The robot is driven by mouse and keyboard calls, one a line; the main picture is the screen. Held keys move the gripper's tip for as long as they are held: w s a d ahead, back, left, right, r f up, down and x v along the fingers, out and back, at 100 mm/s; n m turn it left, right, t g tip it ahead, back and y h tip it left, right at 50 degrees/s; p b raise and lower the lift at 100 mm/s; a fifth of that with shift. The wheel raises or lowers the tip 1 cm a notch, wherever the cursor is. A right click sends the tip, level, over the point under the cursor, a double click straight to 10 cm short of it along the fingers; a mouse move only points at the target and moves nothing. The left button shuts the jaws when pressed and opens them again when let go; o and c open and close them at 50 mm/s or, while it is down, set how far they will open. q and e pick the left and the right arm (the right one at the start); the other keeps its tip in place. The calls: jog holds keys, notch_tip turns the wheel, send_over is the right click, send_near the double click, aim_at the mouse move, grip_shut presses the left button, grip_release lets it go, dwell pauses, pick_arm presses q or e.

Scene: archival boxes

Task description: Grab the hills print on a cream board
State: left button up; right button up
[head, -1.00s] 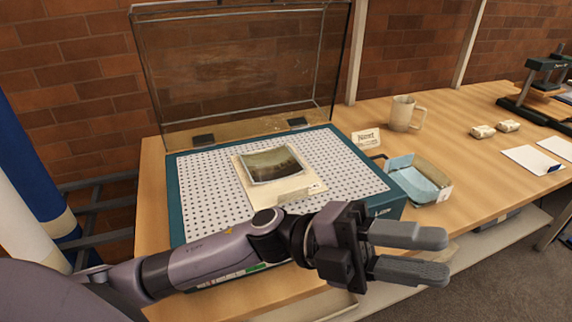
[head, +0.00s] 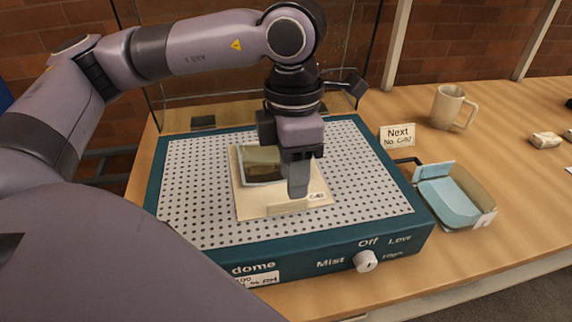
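The hills print (head: 258,165) is a small dark, curled picture on a cream board (head: 250,205). The board lies flat on the white perforated top of a teal box (head: 190,215). A small label shows at the board's front right corner. My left gripper (head: 298,180) points down over the right part of the board and hides part of the print. One finger shows, its tip near the board's front edge; the other finger is hidden. I cannot tell whether the tip touches the board. My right gripper is not in view.
The box front has a white knob (head: 365,261) and lettering. A clear lid stands open behind it. To the right are a "Next" card (head: 397,134), an open tray with blue lining (head: 450,200) and a mug (head: 452,107).

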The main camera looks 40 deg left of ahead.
pick_arm(q)
jog(key=shift+w+a+f+y, duration=0.25)
jog(key=shift+a+y, duration=0.05)
jog(key=shift+a, duration=0.25)
jog(key=shift+a+f+p, duration=0.2)
jog(key=shift+f+p, duration=0.15)
jog(key=shift+f, duration=2.75)
grip_shut()
